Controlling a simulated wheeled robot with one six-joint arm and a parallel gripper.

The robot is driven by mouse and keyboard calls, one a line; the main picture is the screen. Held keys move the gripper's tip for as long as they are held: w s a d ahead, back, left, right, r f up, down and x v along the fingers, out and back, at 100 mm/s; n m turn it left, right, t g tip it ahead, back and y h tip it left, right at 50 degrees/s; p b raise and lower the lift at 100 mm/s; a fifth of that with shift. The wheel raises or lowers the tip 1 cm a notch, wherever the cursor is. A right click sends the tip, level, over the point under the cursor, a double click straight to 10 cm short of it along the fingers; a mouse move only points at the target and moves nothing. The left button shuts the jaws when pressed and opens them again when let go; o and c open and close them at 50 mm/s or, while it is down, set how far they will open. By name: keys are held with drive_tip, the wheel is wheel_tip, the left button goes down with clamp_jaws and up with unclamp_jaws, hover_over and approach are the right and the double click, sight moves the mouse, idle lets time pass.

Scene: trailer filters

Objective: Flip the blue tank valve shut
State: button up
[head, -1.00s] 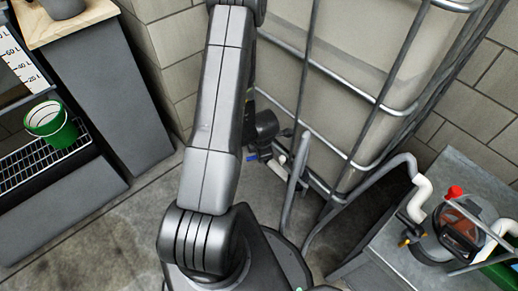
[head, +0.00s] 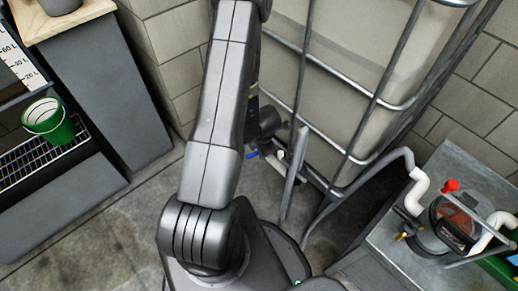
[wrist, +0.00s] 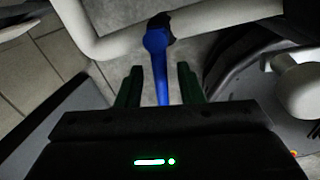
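The blue tank valve handle (wrist: 158,65) shows in the wrist view as a round hub on a white pipe (wrist: 210,20), with a straight lever running down toward my gripper. My gripper (wrist: 159,78) is open, with one green finger on each side of the lever. A gap shows on both sides, so the fingers do not appear to touch it. The lever's lower end is hidden behind the gripper body. In the head view a small part of the blue handle (head: 252,154) shows low beside the tank (head: 335,75), partly hidden by my arm.
A metal cage (head: 310,57) surrounds the tank. A grey hose (head: 345,195) runs from near the valve to a bench (head: 460,165) with a pump (head: 440,225) on the right. A green bucket (head: 48,122) stands on a grate at the left. Some floor is clear.

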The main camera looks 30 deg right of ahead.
wheel_tip(320, 180, up, 14)
drive_tip(key=s+p, duration=0.2)
drive_tip(key=p, duration=0.6)
drive_tip(key=shift+s+f, duration=0.25)
drive_tip(key=shift+s, duration=0.1)
drive_tip(key=shift+c, duration=0.5)
